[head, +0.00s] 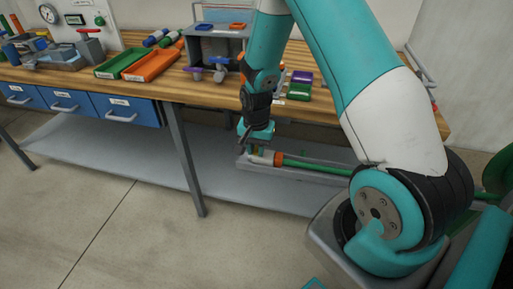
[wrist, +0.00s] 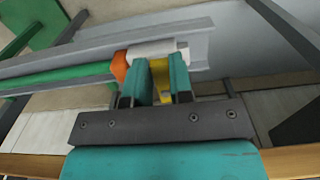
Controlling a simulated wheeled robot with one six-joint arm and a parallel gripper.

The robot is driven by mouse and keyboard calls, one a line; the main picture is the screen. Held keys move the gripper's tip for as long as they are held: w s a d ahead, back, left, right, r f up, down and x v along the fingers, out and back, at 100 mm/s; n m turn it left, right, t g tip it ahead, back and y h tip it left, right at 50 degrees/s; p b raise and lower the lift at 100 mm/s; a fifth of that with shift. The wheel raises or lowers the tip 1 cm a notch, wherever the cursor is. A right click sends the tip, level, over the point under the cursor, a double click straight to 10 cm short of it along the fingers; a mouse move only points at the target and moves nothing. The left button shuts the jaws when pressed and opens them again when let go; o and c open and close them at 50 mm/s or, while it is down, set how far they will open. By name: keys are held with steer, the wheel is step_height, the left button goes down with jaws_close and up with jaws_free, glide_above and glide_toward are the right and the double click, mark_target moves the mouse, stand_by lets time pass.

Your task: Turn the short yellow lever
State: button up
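The short yellow lever (wrist: 160,82) shows between my gripper's two teal fingers in the wrist view. It sits at a white pipe fitting (wrist: 152,49) with an orange collar (wrist: 119,66). My gripper (wrist: 161,78) has a finger close against each side of the lever, with no clear gap, and appears shut on it. In the head view my gripper (head: 257,134) points down below the bench's front edge, just above the fitting. Only a little yellow shows there, and the fingers hide most of the lever.
A green hose (head: 313,164) runs right from the orange collar along a grey channel (head: 325,177). The wooden bench (head: 200,88) with blue drawers (head: 67,103) is above and behind. A grey bench leg (head: 185,160) stands to the left. The floor in front is clear.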

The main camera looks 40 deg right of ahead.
steer(key=shift+w+m, duration=0.1)
steer(key=shift+m, duration=0.2)
jaws_close()
steer(key=m, duration=0.2)
steer(key=w+m+p, duration=0.1)
steer(key=shift+w+a+r+m, duration=0.1)
steer(key=shift+w+a+m, duration=0.05)
steer(key=shift+a+m, duration=0.25)
steer(key=m, duration=0.1)
steer(key=w+m, duration=0.1)
steer(key=m, duration=0.2)
steer(key=shift+w+m, duration=0.3)
steer(key=m, duration=0.1)
steer(key=w+m, duration=0.1)
steer(key=m, duration=0.1)
steer(key=m+p, duration=0.1)
steer(key=shift+w+d, duration=0.25)
steer(key=shift+w+d+m, duration=0.2)
steer(key=shift+m, duration=0.65)
steer(key=shift+w+d+m, duration=0.15)
steer(key=shift+w+m, duration=0.05)
steer(key=shift+m, duration=0.6)
steer(key=shift+w+d+m, duration=0.2)
steer(key=shift+m, duration=0.65)
steer(key=o, duration=0.9)
jaws_free()
steer(key=shift+c, duration=0.2)
